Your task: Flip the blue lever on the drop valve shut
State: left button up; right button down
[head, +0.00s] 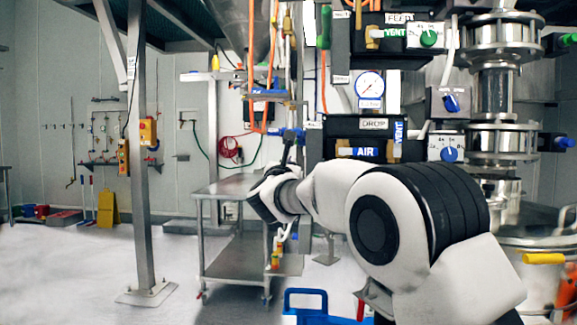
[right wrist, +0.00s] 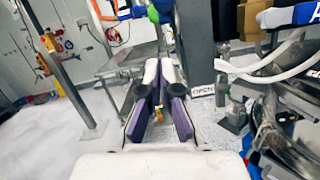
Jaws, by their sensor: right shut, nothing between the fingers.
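A blue lever (head: 289,132) is on the valve piping left of the black panel labelled DROP (head: 345,127) in the head view. Blue parts also show at the top of the right wrist view (right wrist: 138,11); I cannot tell their exact shape there. My right gripper (head: 289,146) points up just below the blue lever, close to it; whether it touches cannot be told. In the right wrist view the fingers (right wrist: 162,68) with purple pads are shut and empty. The lever's exact angle is too small to tell. My left gripper is not in view.
A steel cart (head: 228,186) stands behind and below my right gripper. A grey post (head: 141,190) rises at the left. Control knobs and a steel sifter column (head: 500,90) fill the right. Orange hoses hang above the cart. The floor at left is clear.

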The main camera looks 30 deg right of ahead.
jog(key=b+v, duration=0.1)
jog(key=v, duration=0.6)
jog(key=shift+s+r, duration=0.2)
jog(key=shift+s, duration=0.25)
jog(key=shift+a, duration=0.1)
